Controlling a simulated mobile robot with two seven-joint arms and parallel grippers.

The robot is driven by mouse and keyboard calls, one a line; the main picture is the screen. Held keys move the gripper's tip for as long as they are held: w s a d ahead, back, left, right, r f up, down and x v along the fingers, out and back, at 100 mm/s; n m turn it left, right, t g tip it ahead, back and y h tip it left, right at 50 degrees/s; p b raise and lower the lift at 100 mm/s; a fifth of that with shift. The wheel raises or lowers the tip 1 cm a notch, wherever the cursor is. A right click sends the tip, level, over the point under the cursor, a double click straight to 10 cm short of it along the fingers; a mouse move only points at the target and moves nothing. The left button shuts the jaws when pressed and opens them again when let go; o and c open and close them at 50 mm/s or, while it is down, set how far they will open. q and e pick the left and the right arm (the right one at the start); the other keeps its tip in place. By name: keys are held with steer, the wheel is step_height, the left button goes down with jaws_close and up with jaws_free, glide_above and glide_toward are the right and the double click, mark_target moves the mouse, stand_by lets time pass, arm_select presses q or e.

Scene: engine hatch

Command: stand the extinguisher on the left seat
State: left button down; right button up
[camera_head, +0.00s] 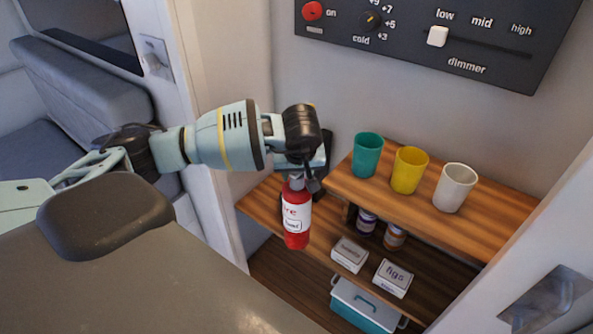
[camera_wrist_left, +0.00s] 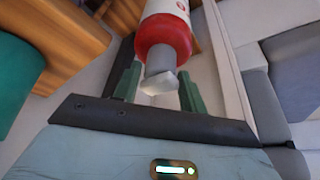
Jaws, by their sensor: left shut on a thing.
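The red extinguisher (camera_head: 296,222) with a white label hangs upright below my left gripper (camera_head: 298,178), in front of the wooden shelves. In the left wrist view the extinguisher (camera_wrist_left: 165,40) shows its red body and grey neck between the fingers of my left gripper (camera_wrist_left: 160,88), which is shut on it. The top of the extinguisher is partly hidden by the gripper in the head view. The left seat (camera_head: 85,90), grey-blue with a backrest, is at the far left beyond the door frame. My right gripper is not in view.
The upper shelf (camera_head: 480,222) holds a teal cup (camera_head: 367,155), a yellow cup (camera_head: 409,170) and a white cup (camera_head: 455,187). Small boxes, jars and a teal cooler (camera_head: 364,305) are below. A light door post (camera_head: 205,130) stands between shelves and seat. A control panel (camera_head: 430,35) is above.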

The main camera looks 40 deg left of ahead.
arm_select(q)
steer(key=shift+s+d+r, duration=0.25)
steer(key=shift+s+d, duration=0.15)
